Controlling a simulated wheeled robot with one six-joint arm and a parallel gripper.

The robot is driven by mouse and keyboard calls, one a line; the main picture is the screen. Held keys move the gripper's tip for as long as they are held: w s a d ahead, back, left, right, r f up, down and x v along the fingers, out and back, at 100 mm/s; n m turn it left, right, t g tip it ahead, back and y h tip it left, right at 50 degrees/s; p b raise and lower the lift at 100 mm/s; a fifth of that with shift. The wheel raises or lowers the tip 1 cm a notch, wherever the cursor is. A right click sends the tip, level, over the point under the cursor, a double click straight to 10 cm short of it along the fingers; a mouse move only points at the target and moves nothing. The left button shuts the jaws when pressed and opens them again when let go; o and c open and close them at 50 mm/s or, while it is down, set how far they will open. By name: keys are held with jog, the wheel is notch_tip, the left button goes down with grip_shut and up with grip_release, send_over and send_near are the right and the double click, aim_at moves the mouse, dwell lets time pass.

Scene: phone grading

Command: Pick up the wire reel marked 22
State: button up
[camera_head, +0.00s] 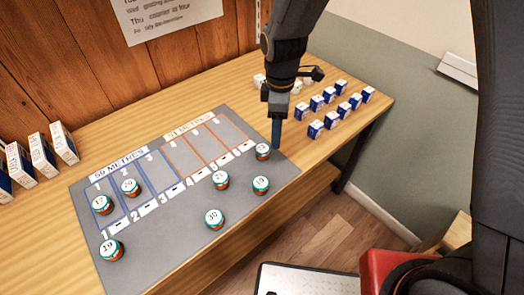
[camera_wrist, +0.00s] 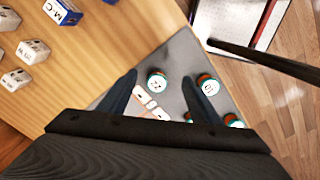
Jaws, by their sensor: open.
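A wire reel that looks to be marked 22 (camera_head: 262,151) stands at the right end of the grey mat (camera_head: 245,206), with a white top and a green and orange side. In the wrist view the reel (camera_wrist: 157,82) shows between and beyond my two fingers, its number small but seeming to read 22. My gripper (camera_head: 276,132) is open and empty, pointing down just behind and right of the reel in the head view. In the wrist view my gripper (camera_wrist: 159,79) has its fingers spread to either side of the reel. I cannot tell the exact height gap.
Another reel (camera_head: 261,185) stands nearby, in front of the 22 reel; it shows beside a finger in the wrist view (camera_wrist: 207,85). Several more reels stand across the mat. Small blue and white boxes (camera_head: 330,95) fill the table's right end.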

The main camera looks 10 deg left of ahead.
aim_at(262, 148)
jog(key=a+n, duration=0.1)
jog(key=a+f+n, duration=0.1)
jog(key=a, duration=0.1)
jog(key=a+f, duration=0.1)
jog(key=shift+s+a+n, duration=0.15)
jog(key=shift+s+n, duration=0.05)
jog(key=shift+n, duration=0.2)
jog(key=shift+a+f, duration=0.2)
jog(key=shift+a, duration=0.05)
jog(key=shift+w+d+f+p, duration=0.15)
jog(key=shift+f+p, duration=0.7)
jog(key=shift+f, duration=1.05)
jog(key=shift+w+d+f+p, duration=0.15)
jog(key=shift+f+p, duration=0.65)
jog(key=shift+f, duration=1.05)
jog(key=shift+s, duration=0.1)
jog(key=c, duration=1.1)
jog(key=shift+r, duration=0.1)
